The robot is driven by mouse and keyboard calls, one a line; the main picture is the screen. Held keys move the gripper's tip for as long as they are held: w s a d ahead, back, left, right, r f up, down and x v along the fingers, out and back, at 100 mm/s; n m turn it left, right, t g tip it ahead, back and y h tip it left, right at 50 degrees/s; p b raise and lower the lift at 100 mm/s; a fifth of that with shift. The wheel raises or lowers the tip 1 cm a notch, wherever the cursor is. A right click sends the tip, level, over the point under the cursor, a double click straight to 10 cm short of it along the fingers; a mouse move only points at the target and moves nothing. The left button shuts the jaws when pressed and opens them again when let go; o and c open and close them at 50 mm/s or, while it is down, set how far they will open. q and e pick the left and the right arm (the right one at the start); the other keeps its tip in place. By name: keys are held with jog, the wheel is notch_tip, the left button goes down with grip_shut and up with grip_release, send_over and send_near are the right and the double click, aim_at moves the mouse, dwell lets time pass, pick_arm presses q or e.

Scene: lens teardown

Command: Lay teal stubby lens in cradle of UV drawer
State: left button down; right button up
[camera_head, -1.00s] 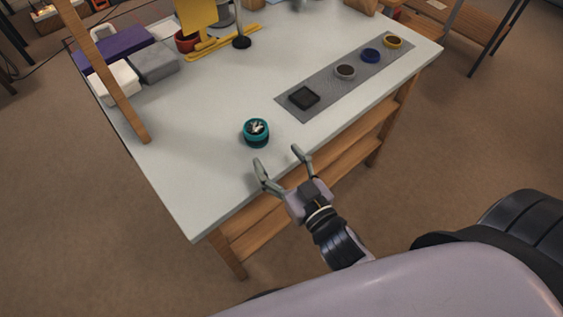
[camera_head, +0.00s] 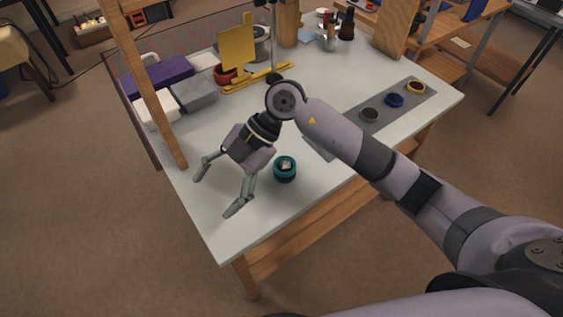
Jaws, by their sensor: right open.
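The teal stubby lens (camera_head: 285,173) stands upright on the white table (camera_head: 290,205), toward its front. My right gripper (camera_head: 213,195) is open and empty, with its fingers apart over the table's front left part. It is to the left of the lens, and the lens is not between the fingers. My right arm reaches in from the right and passes over the table behind the lens. I cannot make out a UV drawer or its cradle. My left gripper is not in view.
Purple (camera_head: 157,76), white (camera_head: 156,111) and grey boxes (camera_head: 194,94) line the left edge. A wooden post (camera_head: 140,80) rises at left.

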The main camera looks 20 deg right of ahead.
jog(key=w+d+r+m+t+h+p, duration=0.1)
jog(key=w+d+r+m+t+h, duration=0.15)
jog(key=w+d+h, duration=0.4)
jog(key=w+d+r+m+t+h+p, duration=0.1)
jog(key=w+d+r+m+h, duration=0.2)
jog(key=d, duration=0.7)
jog(key=p, duration=0.2)
send_over(285, 164)
jog(key=shift+g+y, duration=0.25)
jog(key=shift+y, duration=0.1)
jog(key=f, duration=1.1)
jog(key=shift+w+f, duration=0.25)
jog(key=f, duration=0.1)
jog(key=f+p, duration=0.1)
jog(key=f, duration=0.2)
jog(key=shift+s+f, duration=0.3)
jog(key=shift+s, duration=0.05)
jog(key=shift+w+f, duration=0.1)
jog(key=shift+f, duration=0.5)
jog(key=shift+c, duration=0.4)
jog(key=c, duration=1.4)
jog(key=shift+r, duration=0.15)
